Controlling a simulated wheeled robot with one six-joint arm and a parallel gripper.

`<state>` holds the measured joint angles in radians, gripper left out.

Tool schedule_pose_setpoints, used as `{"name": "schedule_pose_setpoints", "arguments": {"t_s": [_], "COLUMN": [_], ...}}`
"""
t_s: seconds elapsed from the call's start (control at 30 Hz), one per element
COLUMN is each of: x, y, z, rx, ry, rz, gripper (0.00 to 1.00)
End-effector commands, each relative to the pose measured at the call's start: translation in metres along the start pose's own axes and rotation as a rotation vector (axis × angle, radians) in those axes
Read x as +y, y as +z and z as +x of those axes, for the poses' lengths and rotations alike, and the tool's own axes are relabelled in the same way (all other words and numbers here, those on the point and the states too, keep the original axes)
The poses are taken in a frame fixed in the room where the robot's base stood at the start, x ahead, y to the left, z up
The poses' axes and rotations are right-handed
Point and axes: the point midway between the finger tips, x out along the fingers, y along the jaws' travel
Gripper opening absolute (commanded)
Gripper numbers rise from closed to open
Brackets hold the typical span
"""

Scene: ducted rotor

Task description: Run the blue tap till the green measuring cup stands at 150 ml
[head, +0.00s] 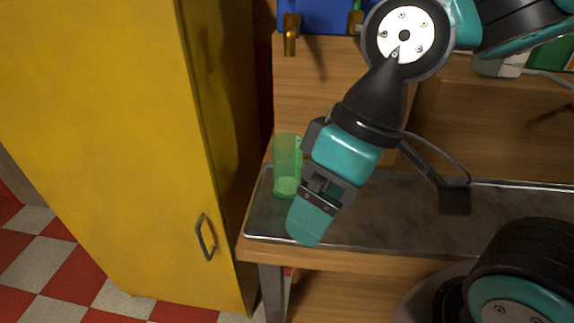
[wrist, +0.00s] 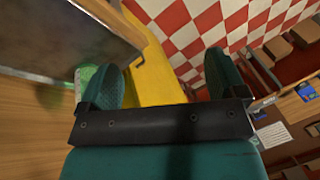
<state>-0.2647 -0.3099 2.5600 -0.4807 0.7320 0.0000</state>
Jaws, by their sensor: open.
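The green measuring cup (head: 287,163) is translucent and stands upright on the metal counter top. Its lower part looks brighter, but I cannot read a level. A brass tap (head: 290,38) hangs from a blue container (head: 327,15) at the top, roughly above the cup. Its handle is cut off by the frame edge, so its colour and setting cannot be told. No stream shows under it. My gripper (head: 309,216) is open and empty, just right of and in front of the cup. In the wrist view the cup (wrist: 88,75) shows partly behind the left finger, outside the jaws.
A tall yellow cabinet (head: 110,130) with a handle stands close on the left. A second tap with a green part (head: 355,20) hangs right of the brass one.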

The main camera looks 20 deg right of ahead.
Motion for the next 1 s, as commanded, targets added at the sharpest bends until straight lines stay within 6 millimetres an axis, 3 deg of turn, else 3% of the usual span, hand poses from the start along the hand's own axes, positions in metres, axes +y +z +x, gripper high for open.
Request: {"name": "schedule_pose_setpoints", "arguments": {"t_s": [0.07,0.33,0.43,0.57,1.0], "x": [0.0,0.0,0.001,0.007,0.051], "y": [0.0,0.0,-0.007,-0.028,-0.142], "z": [0.0,-0.001,-0.011,-0.045,-0.227], "rx": [0.0,0.0,-0.001,-0.013,-0.042], "ry": [0.0,0.001,0.01,0.047,0.26], "rz": [0.0,0.001,0.018,0.091,0.622], "gripper": [0.88,0.26,0.03,0.0,0.0]}}
